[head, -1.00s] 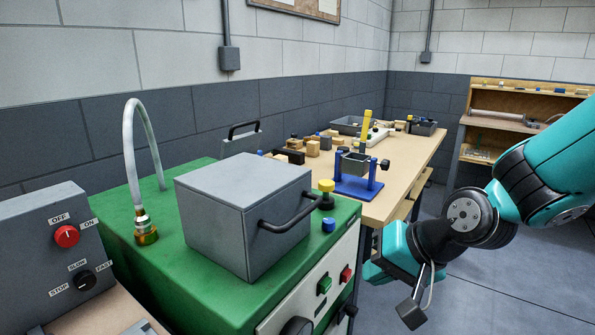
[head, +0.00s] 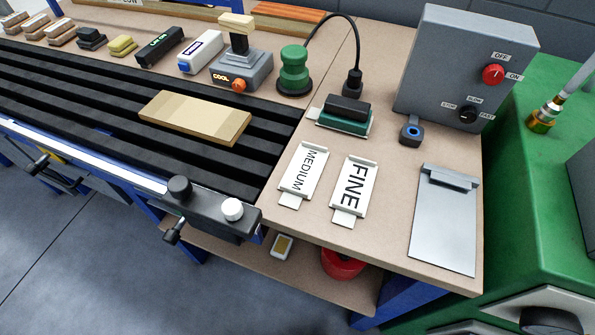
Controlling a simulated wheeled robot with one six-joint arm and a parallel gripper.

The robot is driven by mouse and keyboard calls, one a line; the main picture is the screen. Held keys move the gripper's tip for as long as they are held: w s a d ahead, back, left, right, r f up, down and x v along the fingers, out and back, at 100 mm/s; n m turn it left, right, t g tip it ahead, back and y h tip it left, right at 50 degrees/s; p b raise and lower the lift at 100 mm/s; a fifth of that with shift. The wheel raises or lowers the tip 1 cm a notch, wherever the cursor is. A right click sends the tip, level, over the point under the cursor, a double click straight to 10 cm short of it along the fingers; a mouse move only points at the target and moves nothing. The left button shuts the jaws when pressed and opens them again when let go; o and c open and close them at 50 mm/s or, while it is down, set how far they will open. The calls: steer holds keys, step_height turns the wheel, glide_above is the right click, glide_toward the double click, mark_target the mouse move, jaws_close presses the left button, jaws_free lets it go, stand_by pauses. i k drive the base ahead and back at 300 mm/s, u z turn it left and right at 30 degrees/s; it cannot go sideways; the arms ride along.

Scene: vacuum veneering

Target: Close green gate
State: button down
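I cannot pick out a gate for certain. A small green block with a black top (head: 345,118) lies on a pale base on the tan bench top. Left of it stands a green round tool (head: 294,72) with a black cord that arcs to a black fitting (head: 351,83). A green cabinet (head: 528,205) fills the right edge, only partly in view. My gripper is not in view.
A grey control box (head: 467,65) with a red knob stands at the back right. White MEDIUM (head: 302,170) and FINE (head: 353,187) holders and a metal clipboard-like plate (head: 444,225) lie in front. A wooden board (head: 196,117) rests on black slats. Grey floor is open at lower left.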

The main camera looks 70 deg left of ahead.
mark_target(172, 237)
steer(key=u, duration=2.95)
steer(key=k, duration=1.3)
steer(key=u, duration=0.05)
steer(key=i, duration=0.85)
steer(key=z, duration=0.6)
